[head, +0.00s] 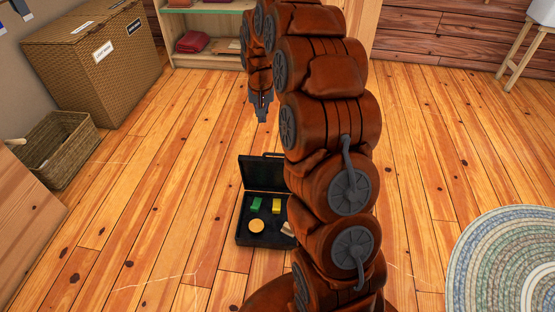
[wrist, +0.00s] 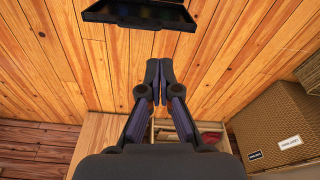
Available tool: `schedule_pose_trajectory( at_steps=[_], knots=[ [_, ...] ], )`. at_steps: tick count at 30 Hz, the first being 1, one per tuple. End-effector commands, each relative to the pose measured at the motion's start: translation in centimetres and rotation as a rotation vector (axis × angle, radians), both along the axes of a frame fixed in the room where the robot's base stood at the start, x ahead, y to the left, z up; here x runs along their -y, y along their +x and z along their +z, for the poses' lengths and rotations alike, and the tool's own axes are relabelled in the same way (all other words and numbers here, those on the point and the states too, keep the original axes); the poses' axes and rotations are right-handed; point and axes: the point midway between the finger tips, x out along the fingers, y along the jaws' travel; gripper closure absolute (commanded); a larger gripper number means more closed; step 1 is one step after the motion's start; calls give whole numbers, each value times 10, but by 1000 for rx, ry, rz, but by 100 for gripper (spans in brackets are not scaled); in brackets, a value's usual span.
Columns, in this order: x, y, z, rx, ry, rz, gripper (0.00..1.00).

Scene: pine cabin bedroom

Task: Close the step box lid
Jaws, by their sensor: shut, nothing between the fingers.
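The step box is an open black case (head: 262,241) on the floor in the head view. Its lid (head: 260,174) stands up at the far side, with a handle at its top edge. Inside lie a green block (head: 257,203), a yellow block (head: 276,206), a round yellow piece (head: 256,226) and a pale piece (head: 287,229). My arm hides its right side. My gripper (head: 262,119) is shut and empty, pointing down beyond the lid and apart from it. The wrist view shows the gripper fingertips (wrist: 159,63) together, with part of the black case (wrist: 105,14) at the top edge.
A wicker hamper (head: 75,65) and a wicker basket (head: 85,150) stand at the left. A low shelf (head: 205,58) with red items is at the back. A round braided rug (head: 505,260) lies at the right. Plank floor around the case is clear.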

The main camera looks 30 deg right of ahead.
Motion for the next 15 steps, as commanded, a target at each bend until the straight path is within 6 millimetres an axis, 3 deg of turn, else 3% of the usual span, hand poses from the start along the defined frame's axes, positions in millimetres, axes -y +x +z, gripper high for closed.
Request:
schedule_pose_trajectory(
  at_steps=[1,6,12,15],
  knots=[
    [13,11,-33,8,-5,-23,100],
    [56,41,-96,39,-27,-98,100],
    [91,60,-142,66,-48,-156,100],
    [99,64,-151,72,-54,-169,100]
  ],
)
